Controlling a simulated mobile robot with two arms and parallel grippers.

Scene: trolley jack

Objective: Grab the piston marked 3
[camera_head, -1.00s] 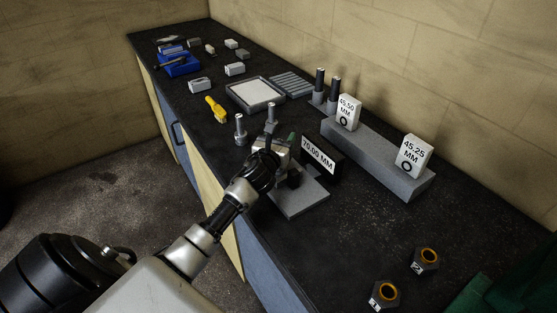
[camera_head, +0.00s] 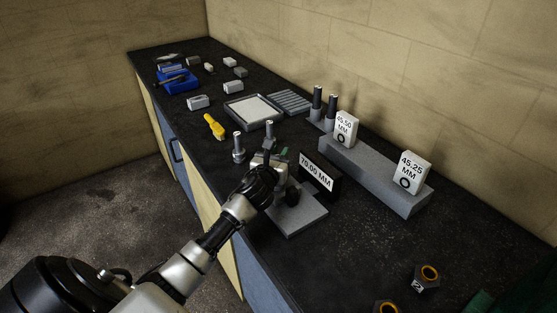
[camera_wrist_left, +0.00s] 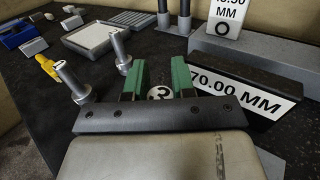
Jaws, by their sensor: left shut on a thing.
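My left gripper (camera_head: 270,163) reaches over the bench near its front edge. In the left wrist view its two green fingers (camera_wrist_left: 160,82) are shut on the piston marked 3, whose round white face (camera_wrist_left: 160,93) shows between them. Most of that piston is hidden by the gripper. Two other silver pistons stand upright beyond the gripper, one on the left (camera_head: 238,149) and one on the right (camera_head: 270,132); they also show in the left wrist view (camera_wrist_left: 73,82) (camera_wrist_left: 120,52).
A grey base plate (camera_head: 297,214) lies beneath the gripper. A 70.00 MM sign (camera_head: 317,174) stands close on its right. Behind is a long grey block (camera_head: 375,176) with two white number blocks. A yellow tool (camera_head: 214,126) lies farther left.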

